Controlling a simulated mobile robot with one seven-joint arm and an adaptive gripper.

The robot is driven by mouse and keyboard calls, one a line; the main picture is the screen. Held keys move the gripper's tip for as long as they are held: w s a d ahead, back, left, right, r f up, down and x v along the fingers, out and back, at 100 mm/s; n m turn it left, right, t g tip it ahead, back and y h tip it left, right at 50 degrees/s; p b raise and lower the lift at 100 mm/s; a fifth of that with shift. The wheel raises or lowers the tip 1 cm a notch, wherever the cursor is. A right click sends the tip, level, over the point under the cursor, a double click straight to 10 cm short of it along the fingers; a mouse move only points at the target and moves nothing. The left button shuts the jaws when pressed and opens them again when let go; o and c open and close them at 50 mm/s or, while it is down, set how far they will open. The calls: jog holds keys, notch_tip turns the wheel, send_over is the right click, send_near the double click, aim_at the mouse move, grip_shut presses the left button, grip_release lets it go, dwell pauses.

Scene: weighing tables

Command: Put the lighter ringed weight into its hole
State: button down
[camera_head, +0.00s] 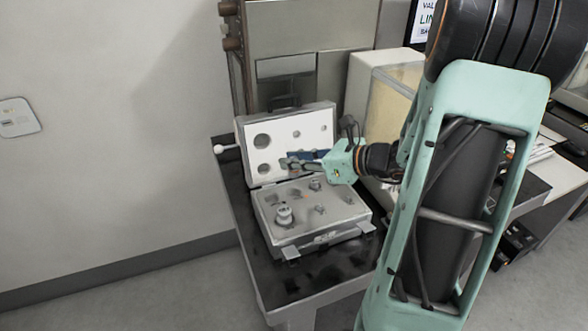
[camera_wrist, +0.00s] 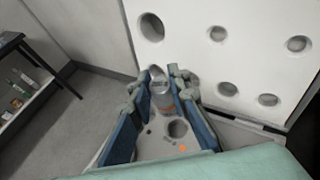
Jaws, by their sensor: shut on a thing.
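My gripper (camera_head: 285,163) is above the back left of an open weight case (camera_head: 292,235), in front of its raised lid. In the wrist view, the blue-padded fingers (camera_wrist: 159,92) are shut on a silver cylindrical weight (camera_wrist: 162,98), with a narrower knob at its top. An empty round hole (camera_wrist: 177,128) shows in the case base below the weight, near an orange mark. A large silver weight (camera_head: 284,215) stands at the base's front left. Smaller weights stand farther right (camera_head: 315,184), one near the middle (camera_head: 320,209).
The upright white lid (camera_head: 316,124) has several round holes and is close behind my gripper. The case stands on a dark table (camera_head: 275,270) with bare top in front. A beige box-shaped device (camera_head: 385,95) stands behind right. Open floor lies to the left.

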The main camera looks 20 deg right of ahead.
aim_at(294, 176)
jog(key=shift+f+b, duration=2.15)
jog(key=shift+f, duration=0.45)
jog(key=shift+f, duration=0.15)
jog(key=shift+f+b, duration=1.15)
jog(key=shift+f, duration=0.2)
jog(key=c, duration=1.7)
grip_release()
jog(key=shift+c, duration=0.2)
jog(key=shift+s+d, duration=0.1)
